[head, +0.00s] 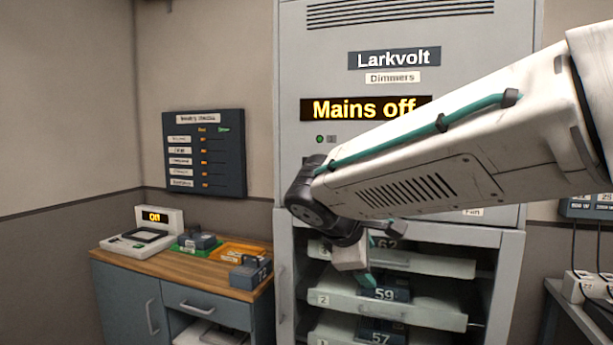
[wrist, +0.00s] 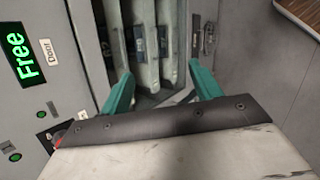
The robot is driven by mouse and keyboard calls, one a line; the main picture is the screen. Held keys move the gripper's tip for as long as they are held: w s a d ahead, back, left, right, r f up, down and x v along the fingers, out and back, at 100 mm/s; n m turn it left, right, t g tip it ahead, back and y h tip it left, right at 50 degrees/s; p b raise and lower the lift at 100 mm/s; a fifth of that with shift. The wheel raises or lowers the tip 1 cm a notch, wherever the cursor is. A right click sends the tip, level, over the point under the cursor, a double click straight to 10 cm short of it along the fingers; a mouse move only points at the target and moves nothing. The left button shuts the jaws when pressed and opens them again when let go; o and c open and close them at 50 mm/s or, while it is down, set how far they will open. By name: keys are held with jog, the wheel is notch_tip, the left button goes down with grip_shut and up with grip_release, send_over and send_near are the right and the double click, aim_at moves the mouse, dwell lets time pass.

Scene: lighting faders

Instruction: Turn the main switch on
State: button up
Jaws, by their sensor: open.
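The grey Larkvolt dimmer cabinet (head: 300,70) stands in the middle of the head view. Its display (head: 365,109) reads "Mains off". I cannot make out the main switch in the head view, where my arm covers much of the cabinet front. In the wrist view a small red part (wrist: 58,141) on a dark plate shows at the left, partly hidden behind my gripper's body; I cannot tell if it is the switch. My gripper (head: 374,262) is open and empty in front of the dimmer shelves. Its teal fingers (wrist: 163,88) point toward the shelves in the wrist view.
Pull-out shelves (head: 400,312) hold numbered dark modules such as 59 (head: 385,291). A wooden-topped bench (head: 160,262) with a scale and trays stands left. A dark wall panel (head: 205,153) hangs above it.

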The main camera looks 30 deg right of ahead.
jog(key=w+d+r+n+t+h, duration=0.1)
jog(key=w+r+n+t+h, duration=0.2)
jog(key=w+n, duration=0.45)
jog(key=w+d+r+n+t+h, duration=0.1)
jog(key=w+r+n+t, duration=0.25)
jog(key=w, duration=0.75)
jog(key=w+d+r+n+t+h, duration=0.1)
jog(key=w+r+n+t+h, duration=0.1)
jog(key=w+r+n, duration=0.5)
jog(key=w+d+f, duration=0.2)
jog(key=w+d, duration=0.3)
jog(key=w, duration=0.1)
jog(key=shift+d+f+m, duration=0.35)
jog(key=shift+f+m, duration=0.05)
jog(key=c, duration=1)
